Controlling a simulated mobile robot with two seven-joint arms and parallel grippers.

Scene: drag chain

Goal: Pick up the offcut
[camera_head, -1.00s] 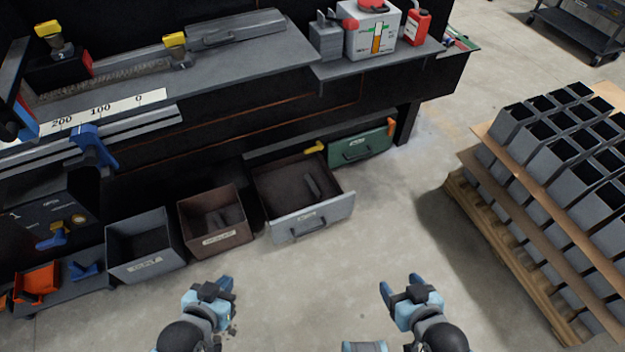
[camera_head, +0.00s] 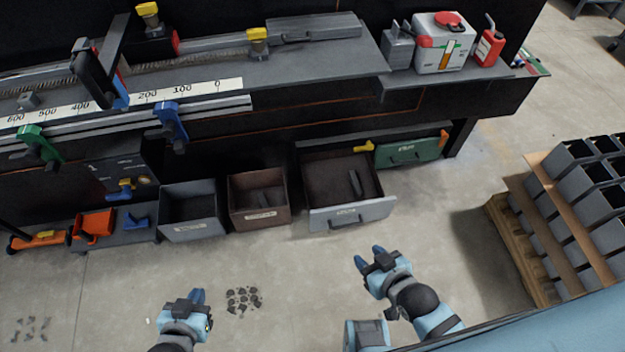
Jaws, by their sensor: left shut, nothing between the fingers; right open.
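No piece is marked as the offcut. A short dark bar (camera_head: 355,184) lies in the open grey drawer (camera_head: 352,214) under the bench. Another dark piece (camera_head: 268,203) lies in the brown bin (camera_head: 259,217) to its left. A small grey block (camera_head: 28,101) sits on the bench top at far left. I cannot tell which is the offcut. My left gripper (camera_head: 197,297) is shut and empty over the floor, in front of the bins. My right gripper (camera_head: 368,257) is open and empty, in front of the drawer and apart from it.
A grey bin (camera_head: 190,230) stands left of the brown bin. Dark scraps (camera_head: 243,300) lie on the floor beside my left gripper. A pallet (camera_head: 518,250) of grey square tubes (camera_head: 585,185) stands at right. A green drawer (camera_head: 410,153) is right of the open one.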

